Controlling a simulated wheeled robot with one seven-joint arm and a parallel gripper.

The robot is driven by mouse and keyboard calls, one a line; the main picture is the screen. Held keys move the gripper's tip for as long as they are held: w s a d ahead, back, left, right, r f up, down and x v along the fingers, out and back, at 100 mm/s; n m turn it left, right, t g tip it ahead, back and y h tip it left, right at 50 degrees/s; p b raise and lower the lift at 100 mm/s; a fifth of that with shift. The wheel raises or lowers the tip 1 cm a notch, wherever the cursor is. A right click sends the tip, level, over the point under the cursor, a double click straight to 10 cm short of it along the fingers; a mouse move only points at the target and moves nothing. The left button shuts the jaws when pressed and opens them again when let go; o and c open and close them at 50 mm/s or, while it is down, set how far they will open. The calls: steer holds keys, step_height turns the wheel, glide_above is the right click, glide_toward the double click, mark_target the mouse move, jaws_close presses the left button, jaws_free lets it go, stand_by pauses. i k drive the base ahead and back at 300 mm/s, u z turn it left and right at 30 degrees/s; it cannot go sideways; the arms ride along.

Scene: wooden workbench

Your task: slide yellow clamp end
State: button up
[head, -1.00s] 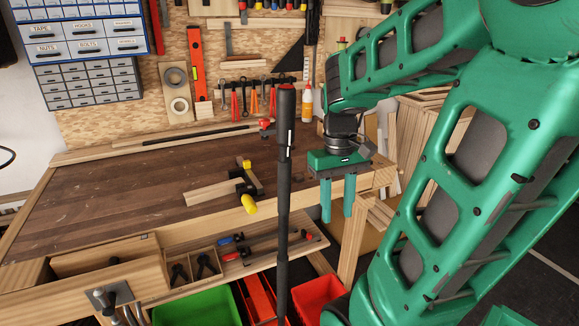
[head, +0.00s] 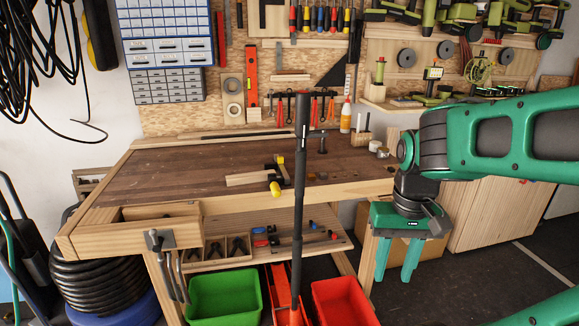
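The clamp is black with yellow ends and lies near the front edge of the wooden workbench (head: 150,180). One yellow end (head: 275,188) points toward the front edge; another yellow part (head: 280,160) is at the back. A pale wood piece (head: 247,179) lies against the clamp's left side; I cannot tell whether the clamp grips it. My gripper (head: 394,277) is green, points down and is open and empty. It is right of the bench front, well apart from the clamp.
A dark upright pole (head: 299,200) stands in front of the bench, just right of the clamp. A green bin (head: 225,298) and red bin (head: 345,302) sit below. Tins (head: 378,148) and a glue bottle (head: 346,116) stand at the back right. The bench's left top is clear.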

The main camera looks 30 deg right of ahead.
mark_target(267, 165)
steer(key=k, duration=0.5)
steer(key=u, duration=0.15)
steer(key=i, duration=1.05)
steer(key=z, duration=0.75)
steer(key=i, duration=0.65)
steer(key=z, duration=0.5)
